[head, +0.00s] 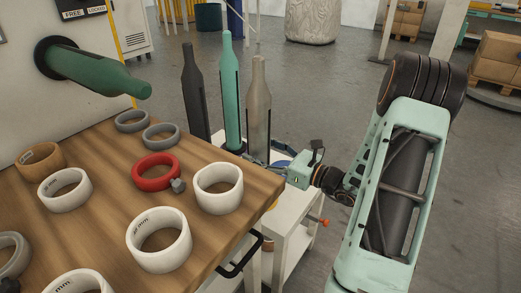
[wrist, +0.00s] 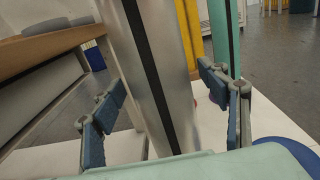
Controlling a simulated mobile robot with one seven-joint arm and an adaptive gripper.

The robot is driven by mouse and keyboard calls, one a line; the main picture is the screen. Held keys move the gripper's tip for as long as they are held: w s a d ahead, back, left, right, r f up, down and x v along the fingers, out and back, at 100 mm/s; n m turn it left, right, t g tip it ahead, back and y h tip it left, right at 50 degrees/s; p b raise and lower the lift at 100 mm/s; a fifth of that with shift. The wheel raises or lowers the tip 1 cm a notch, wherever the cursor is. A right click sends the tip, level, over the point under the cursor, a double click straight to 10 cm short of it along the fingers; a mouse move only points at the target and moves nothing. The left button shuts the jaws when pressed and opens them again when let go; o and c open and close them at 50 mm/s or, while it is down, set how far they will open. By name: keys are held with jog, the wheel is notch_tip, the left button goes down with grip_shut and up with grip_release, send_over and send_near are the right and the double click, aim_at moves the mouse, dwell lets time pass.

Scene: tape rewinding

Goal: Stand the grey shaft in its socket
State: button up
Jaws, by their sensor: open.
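The grey shaft (head: 258,110) stands upright at the right end of a row of three shafts, just beyond the wooden table. Its lower end is hidden in the head view, so I cannot tell whether it sits in a socket. In the wrist view the grey shaft (wrist: 165,80), with its dark lengthwise strip, rises between my two fingers. My gripper (head: 262,163) is level with the shaft's lower part, and its fingers (wrist: 160,85) are spread open on either side of it. Gaps show between the fingers and the shaft.
The teal shaft (head: 229,95) and the dark shaft (head: 193,95) stand close to the left. A green shaft (head: 95,70) sticks out from the machine wall. The wooden table (head: 105,200) holds several tape rolls, one red (head: 156,185). A white cart (head: 290,215) stands below my gripper.

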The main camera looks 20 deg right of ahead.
jog(key=v, duration=1.2)
jog(key=shift+f, duration=0.1)
